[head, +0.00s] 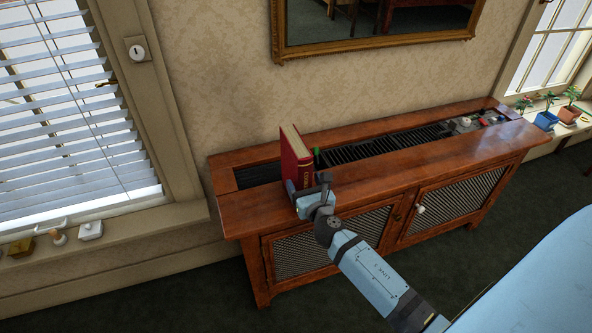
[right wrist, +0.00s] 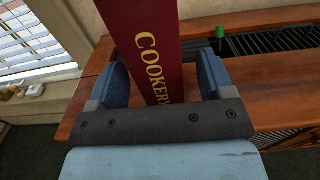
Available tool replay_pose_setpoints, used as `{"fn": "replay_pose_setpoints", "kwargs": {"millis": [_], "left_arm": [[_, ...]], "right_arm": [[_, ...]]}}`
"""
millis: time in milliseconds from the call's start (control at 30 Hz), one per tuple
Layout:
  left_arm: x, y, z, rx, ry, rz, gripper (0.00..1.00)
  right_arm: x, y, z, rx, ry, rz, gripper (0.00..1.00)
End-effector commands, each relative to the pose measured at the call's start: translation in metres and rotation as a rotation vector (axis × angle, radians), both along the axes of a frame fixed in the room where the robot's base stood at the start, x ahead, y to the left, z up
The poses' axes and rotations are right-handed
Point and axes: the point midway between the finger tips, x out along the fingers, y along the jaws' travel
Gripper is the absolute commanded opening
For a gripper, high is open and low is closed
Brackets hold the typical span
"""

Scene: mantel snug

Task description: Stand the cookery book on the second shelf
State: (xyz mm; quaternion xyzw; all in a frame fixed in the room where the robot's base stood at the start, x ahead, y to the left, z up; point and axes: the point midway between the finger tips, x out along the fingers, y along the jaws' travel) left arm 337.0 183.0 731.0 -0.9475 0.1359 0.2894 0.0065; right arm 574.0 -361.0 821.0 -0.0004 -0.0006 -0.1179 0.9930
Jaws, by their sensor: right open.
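The cookery book (head: 296,158) is red with gold lettering. It stands upright on the top of a wooden radiator cabinet (head: 243,209), near its left end. In the right wrist view the book's spine (right wrist: 152,50) faces the camera and reads "COOKERY", its lower end hidden by the gripper. My right gripper (head: 308,186) is at the book's lower part. Its two blue fingers (right wrist: 164,78) are open, one on each side of the book, with a visible gap at the right finger. No second shelf can be made out. My left gripper is not in view.
A small green object (head: 317,158) stands just right of the book, by the black grille (head: 390,143). Small items (head: 466,123) lie at the cabinet's right end. A gilt-framed mirror (head: 380,45) hangs above. The middle of the cabinet top is clear.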

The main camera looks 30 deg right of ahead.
Motion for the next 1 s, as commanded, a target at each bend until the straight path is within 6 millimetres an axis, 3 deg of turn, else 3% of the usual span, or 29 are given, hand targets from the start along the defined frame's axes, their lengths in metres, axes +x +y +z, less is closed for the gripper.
{"fn": "replay_pose_setpoints", "kwargs": {"millis": [200, 467, 700, 800, 1000], "left_arm": [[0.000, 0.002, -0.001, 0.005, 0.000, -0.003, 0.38], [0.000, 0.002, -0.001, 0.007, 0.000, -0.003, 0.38], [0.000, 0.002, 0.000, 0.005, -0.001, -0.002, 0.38], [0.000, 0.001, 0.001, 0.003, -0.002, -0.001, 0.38], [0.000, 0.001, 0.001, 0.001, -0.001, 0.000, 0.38]], "right_arm": [[0.027, -0.006, 0.000, 0.000, 0.000, 0.000, 0.74], [0.029, -0.007, 0.000, 0.001, 0.000, 0.000, 0.74], [0.029, -0.007, 0.000, 0.001, 0.001, 0.000, 0.19], [0.029, -0.007, 0.000, 0.001, 0.001, 0.000, 0.00], [0.029, -0.007, 0.002, 0.000, -0.003, 0.001, 0.00]]}}
